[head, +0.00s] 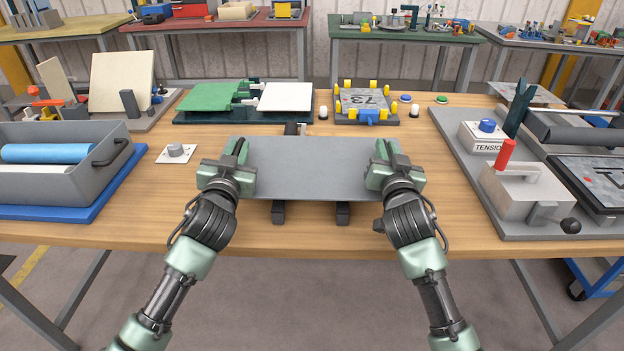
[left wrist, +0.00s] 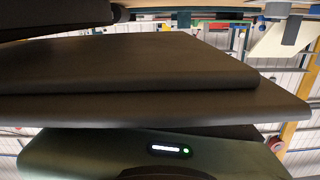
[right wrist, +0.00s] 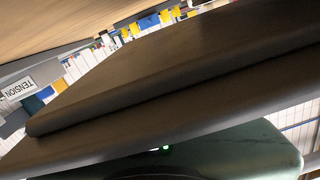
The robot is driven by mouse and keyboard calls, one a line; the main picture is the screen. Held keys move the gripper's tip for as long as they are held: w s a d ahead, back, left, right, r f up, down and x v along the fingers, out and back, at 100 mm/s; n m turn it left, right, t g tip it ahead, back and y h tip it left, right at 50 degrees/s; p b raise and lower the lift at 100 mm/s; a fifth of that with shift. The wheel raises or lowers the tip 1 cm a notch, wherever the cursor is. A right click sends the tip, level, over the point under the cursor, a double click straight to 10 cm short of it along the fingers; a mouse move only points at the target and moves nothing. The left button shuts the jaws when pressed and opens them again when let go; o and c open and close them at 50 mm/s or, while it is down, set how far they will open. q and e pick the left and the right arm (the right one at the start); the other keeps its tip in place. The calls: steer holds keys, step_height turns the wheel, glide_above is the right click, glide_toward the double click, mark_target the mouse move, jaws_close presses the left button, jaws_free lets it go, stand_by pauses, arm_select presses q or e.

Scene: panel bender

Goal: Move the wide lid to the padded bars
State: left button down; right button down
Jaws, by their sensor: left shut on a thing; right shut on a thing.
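The wide lid is a flat grey rectangular panel (head: 310,165) in the middle of the head view, held level between my two grippers. My left gripper (head: 236,160) is shut on its left edge and my right gripper (head: 386,165) is shut on its right edge. The dark padded bars (head: 278,212) show their near ends below the lid's front edge; the lid hides the rest of them. I cannot tell whether the lid touches the bars. In the wrist views dark finger surfaces fill most of the picture.
A grey bin (head: 60,170) with a blue roll stands at the left. A fixture with a green panel (head: 208,97) and a plate marked 73 (head: 365,100) stand behind. A grey station with a TENSION knob (head: 487,126) is at the right. The table's front strip is clear.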

arm_select(q)
steer(key=shift+a+f+b, duration=0.25)
steer(key=shift+f+b, duration=0.1)
steer(key=shift+f, duration=0.3)
arm_select(e)
steer(key=shift+d+f, duration=0.25)
steer(key=shift+f, duration=0.3)
arm_select(q)
steer(key=c, duration=1.8)
jaws_free()
steer(key=shift+f, duration=0.15)
arm_select(e)
steer(key=c, duration=1.8)
jaws_free()
steer(key=shift+f, duration=0.15)
arm_select(q)
steer(key=o, duration=0.4)
arm_select(e)
steer(key=o, duration=0.4)
arm_select(q)
steer(key=shift+d+r, duration=0.1)
steer(key=shift+r, duration=0.1)
arm_select(e)
steer(key=shift+a, duration=0.1)
arm_select(q)
steer(key=shift+s, duration=0.15)
arm_select(e)
steer(key=shift+a, duration=0.1)
